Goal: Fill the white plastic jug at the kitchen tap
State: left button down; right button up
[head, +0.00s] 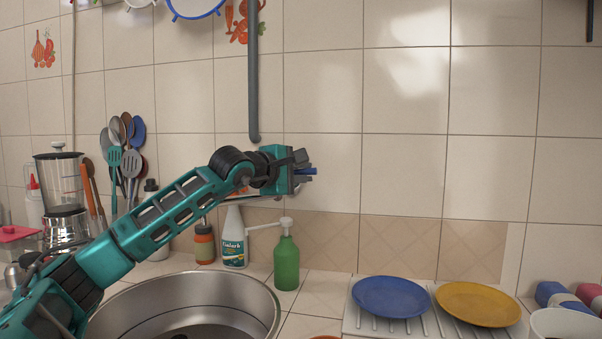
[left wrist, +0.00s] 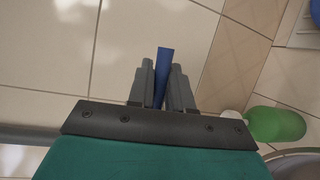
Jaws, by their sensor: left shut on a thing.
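My left gripper (head: 300,165) is up at the wall above the sink, below the end of a grey pipe. It is shut on a narrow blue handle (head: 311,171), which looks like the tap's lever. The left wrist view shows the blue handle (left wrist: 165,62) between the two grey fingers (left wrist: 161,88). The tap's body is mostly hidden behind the gripper; a thin metal spout (head: 262,204) seems to run below the arm. A white round vessel (head: 568,325), cut off at the lower right, may be the jug; I cannot tell. My right gripper is not in view.
The steel sink (head: 262,291) lies below my arm. Blue (head: 390,296) and yellow (head: 478,303) plates lie on the drainer at right. A blender (head: 62,200) stands left.

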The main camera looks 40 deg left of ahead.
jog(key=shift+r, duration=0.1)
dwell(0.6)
pick_arm(q)
jog(key=shift+s+m+h+p, duration=0.25)
jog(key=shift+m+h+p, duration=0.3)
jog(key=shift+h, duration=0.25)
jog(key=shift+s+d+m+h, duration=0.1)
jog(key=shift+s+m+h, duration=0.1)
jog(key=shift+m+h, duration=0.45)
jog(key=shift+s+d+m+h, duration=0.1)
jog(key=shift+s+m+h, duration=0.1)
jog(key=shift+m+h, duration=0.4)
jog(key=m+h, duration=0.1)
jog(key=h, duration=0.1)
jog(key=s+m+g+h, duration=0.1)
jog(key=h, duration=0.1)
jog(key=shift+d+b, duration=0.15)
jog(key=shift+b, duration=0.2)
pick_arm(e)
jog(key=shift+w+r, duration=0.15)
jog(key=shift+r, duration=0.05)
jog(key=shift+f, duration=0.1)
pick_arm(q)
jog(key=c, duration=1.1)
grip_release()
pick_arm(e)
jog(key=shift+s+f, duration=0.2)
